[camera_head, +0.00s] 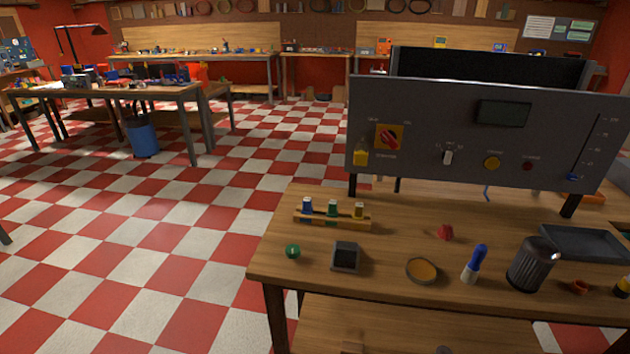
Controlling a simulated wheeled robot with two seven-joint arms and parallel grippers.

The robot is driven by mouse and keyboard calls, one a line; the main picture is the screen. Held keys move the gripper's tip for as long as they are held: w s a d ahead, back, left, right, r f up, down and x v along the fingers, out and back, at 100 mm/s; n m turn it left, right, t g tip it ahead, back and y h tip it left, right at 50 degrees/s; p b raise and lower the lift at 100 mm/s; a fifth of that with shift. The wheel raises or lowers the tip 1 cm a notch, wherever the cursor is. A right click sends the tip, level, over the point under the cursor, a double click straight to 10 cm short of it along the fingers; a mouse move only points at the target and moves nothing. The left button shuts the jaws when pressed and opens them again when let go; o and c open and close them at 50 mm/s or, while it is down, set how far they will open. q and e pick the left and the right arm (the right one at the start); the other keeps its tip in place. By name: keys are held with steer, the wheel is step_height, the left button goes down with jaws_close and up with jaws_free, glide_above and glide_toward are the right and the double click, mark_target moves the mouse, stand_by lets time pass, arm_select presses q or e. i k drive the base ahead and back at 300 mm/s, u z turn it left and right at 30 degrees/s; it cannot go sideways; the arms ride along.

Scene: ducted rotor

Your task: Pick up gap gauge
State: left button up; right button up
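None of the things on the workbench (385,250) is clearly recognisable as the gap gauge. To the right are a round orange-topped dish (422,271) and an upright blue-and-white tool (475,262). Neither of my grippers is in view.
A large grey control panel (440,125) stands across the bench's back. The checkered floor (180,260) is open left of the bench.

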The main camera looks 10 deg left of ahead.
mark_target(332, 211)
steer(key=u, duration=1.95)
steer(key=i, duration=1.7)
steer(key=z, duration=2.35)
